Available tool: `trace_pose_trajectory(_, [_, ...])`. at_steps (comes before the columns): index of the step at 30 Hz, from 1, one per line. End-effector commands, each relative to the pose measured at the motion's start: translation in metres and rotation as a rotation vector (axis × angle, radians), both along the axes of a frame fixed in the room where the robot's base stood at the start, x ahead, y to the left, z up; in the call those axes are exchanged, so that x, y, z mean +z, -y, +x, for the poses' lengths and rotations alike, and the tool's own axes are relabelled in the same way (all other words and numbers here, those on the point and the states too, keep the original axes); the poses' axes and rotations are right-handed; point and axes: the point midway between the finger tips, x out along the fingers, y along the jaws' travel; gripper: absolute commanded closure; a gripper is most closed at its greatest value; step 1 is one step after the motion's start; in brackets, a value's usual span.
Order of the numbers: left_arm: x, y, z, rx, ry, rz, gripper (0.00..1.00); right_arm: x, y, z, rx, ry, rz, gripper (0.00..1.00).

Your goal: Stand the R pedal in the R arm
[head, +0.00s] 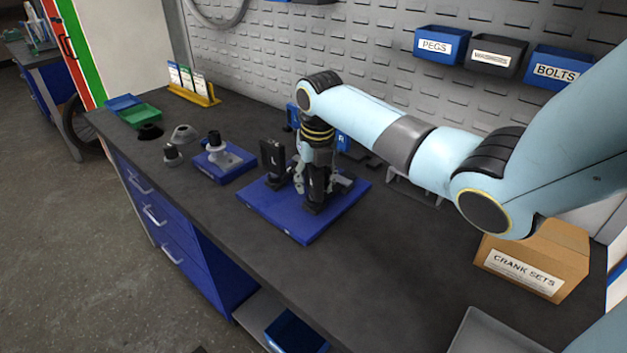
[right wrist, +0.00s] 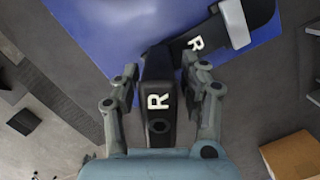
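The R pedal (right wrist: 159,88) is a black block with a white R and a round hole. It stands upright between my right gripper's fingers (right wrist: 160,72), with a narrow gap showing on each side in the right wrist view. The R arm (right wrist: 196,43) is a dark bar with a white R and a light grey end block, lying on the blue board. The pedal's lower end meets the bar's left end there; whether it is seated is hidden. My left gripper is out of view.
The blue board (head: 270,213) also carries another upright black block (head: 272,162) at its left. A smaller blue stand (head: 226,165) with grey parts is farther left. A cardboard crank-set box (head: 535,262) stands at right. Bare bench lies in front.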

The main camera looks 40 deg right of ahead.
Motion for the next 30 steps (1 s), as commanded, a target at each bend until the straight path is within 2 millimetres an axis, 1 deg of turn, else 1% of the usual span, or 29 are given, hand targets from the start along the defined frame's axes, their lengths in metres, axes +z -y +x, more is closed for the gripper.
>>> trace_pose_trajectory(8, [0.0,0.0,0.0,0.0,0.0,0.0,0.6,0.0,0.0,0.0,0.0,-0.001,0.0,0.51])
trace_pose_trajectory(11, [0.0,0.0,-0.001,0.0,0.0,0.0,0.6,0.006,0.0,-0.001,0.0,0.0,-0.001,0.51])
trace_pose_trajectory(14, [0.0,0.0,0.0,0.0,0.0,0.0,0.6,0.022,0.0,-0.002,0.001,0.002,-0.002,0.51])
trace_pose_trajectory(21, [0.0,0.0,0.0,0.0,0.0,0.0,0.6,0.075,-0.004,-0.009,0.001,0.004,-0.002,0.51])
trace_pose_trajectory(24, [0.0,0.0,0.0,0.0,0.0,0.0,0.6,0.094,-0.005,-0.013,0.001,0.003,-0.003,0.51])
trace_pose_trajectory(27, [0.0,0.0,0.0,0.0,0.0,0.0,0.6,0.108,-0.006,-0.014,0.001,0.002,-0.001,0.51])
trace_pose_trajectory(30, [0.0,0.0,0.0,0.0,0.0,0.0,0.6,0.116,-0.006,-0.016,0.001,0.002,-0.001,0.51])
